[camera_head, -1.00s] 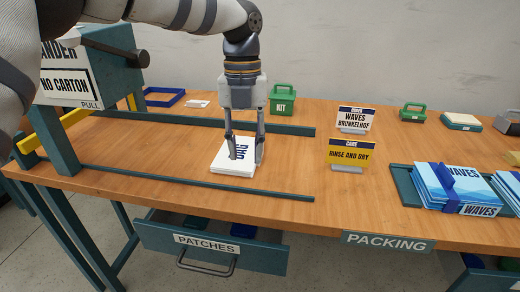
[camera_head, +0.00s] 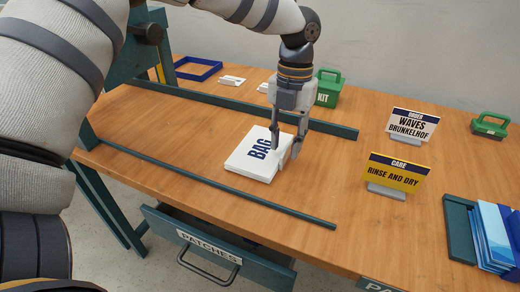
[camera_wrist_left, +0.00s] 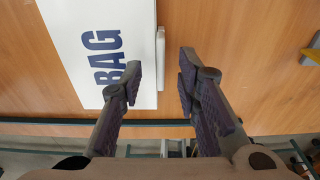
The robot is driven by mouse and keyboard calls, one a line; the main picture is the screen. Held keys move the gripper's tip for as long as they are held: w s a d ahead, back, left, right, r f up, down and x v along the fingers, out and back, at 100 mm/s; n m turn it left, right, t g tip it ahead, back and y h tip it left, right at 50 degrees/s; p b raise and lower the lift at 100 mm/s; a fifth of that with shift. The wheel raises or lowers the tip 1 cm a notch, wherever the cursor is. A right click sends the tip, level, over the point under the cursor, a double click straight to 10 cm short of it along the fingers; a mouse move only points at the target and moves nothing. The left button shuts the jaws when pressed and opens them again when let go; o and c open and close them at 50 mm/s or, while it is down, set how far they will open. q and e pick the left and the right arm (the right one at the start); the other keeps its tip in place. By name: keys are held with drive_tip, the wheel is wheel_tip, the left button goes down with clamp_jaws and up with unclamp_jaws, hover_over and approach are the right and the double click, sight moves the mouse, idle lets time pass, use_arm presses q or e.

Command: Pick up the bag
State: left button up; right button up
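The bag (camera_head: 250,163) is a flat white packet with BAG in dark blue letters, lying on the wooden bench between two green rails. It also shows at the upper left of the left wrist view (camera_wrist_left: 75,30). My left gripper (camera_head: 286,146) points down at the bag's right edge, fingers apart. In the left wrist view the gripper (camera_wrist_left: 159,82) has its left finger over the bag's face and its right finger beyond the bag's right side. A thin pale strip (camera_wrist_left: 160,55) runs along that side, between the fingers. Whether the fingers touch the bag is unclear. My right gripper is not in view.
A green kit box (camera_head: 328,90) stands behind the far rail (camera_head: 250,112). A yellow care sign (camera_head: 396,174) and a white Waves sign (camera_head: 411,125) stand to the right. The near rail (camera_head: 215,187) runs in front. An open patches drawer (camera_head: 215,250) juts out below.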

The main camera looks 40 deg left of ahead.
use_arm(q)
drive_tip(key=shift+f, duration=0.55)
clamp_jaws()
